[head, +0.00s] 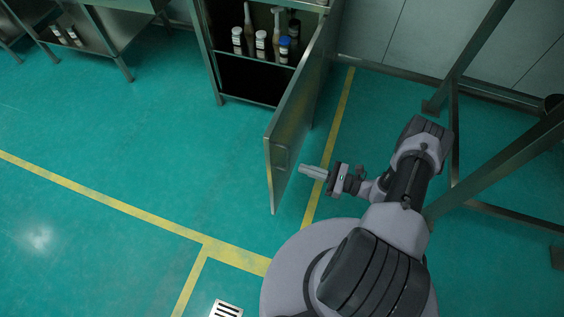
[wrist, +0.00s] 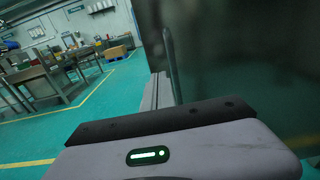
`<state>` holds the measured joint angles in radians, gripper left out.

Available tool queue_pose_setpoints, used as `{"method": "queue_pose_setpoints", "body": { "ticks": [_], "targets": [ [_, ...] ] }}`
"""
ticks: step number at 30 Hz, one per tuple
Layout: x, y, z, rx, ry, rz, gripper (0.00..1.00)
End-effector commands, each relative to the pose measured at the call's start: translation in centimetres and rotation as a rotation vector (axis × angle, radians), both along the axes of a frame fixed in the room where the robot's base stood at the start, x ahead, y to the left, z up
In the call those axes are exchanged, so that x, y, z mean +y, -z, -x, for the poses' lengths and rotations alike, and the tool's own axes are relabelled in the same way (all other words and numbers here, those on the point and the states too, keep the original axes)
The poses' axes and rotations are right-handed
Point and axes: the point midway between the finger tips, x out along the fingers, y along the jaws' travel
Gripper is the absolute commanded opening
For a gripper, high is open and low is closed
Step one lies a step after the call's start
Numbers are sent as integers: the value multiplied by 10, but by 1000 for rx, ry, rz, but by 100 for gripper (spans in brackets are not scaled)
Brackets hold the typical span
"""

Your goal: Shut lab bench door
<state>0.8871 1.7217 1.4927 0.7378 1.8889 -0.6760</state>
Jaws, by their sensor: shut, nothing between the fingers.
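The lab bench door (head: 288,140) stands wide open in the head view, swung out toward me from the right side of the bench cabinet (head: 208,50). A small handle or latch plate shows near its free edge. My gripper (head: 305,170) is shut and empty, just right of the door's free end, on its outer side. Its fingers point left at the door, with a small gap that seems to remain. In the wrist view a dark, blurred panel (wrist: 245,60), likely the door, fills the right side.
Several bottles (head: 262,42) stand on the cabinet's shelf. A metal frame (head: 480,60) with slanted legs stands right of my arm. Another bench (head: 100,40) is at the upper left.

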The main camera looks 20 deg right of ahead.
Motion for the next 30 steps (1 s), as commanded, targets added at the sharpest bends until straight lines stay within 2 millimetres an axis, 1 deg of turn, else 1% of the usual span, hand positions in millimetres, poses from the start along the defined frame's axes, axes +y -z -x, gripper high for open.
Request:
{"method": "queue_pose_setpoints", "body": {
  "ticks": [1, 6, 9, 12, 17, 30],
  "targets": [
    [10, 1, -6, 1, -6, -1, 0],
    [39, 2, -29, 1, -5, -1, 0],
    [52, 2, -39, 1, -6, 1, 0],
    [62, 1, -47, 0, -4, 1, 0],
    [68, 0, -52, 1, -3, 1, 0],
    [69, 0, -52, 1, 3, 0, 0]
  ]
}}
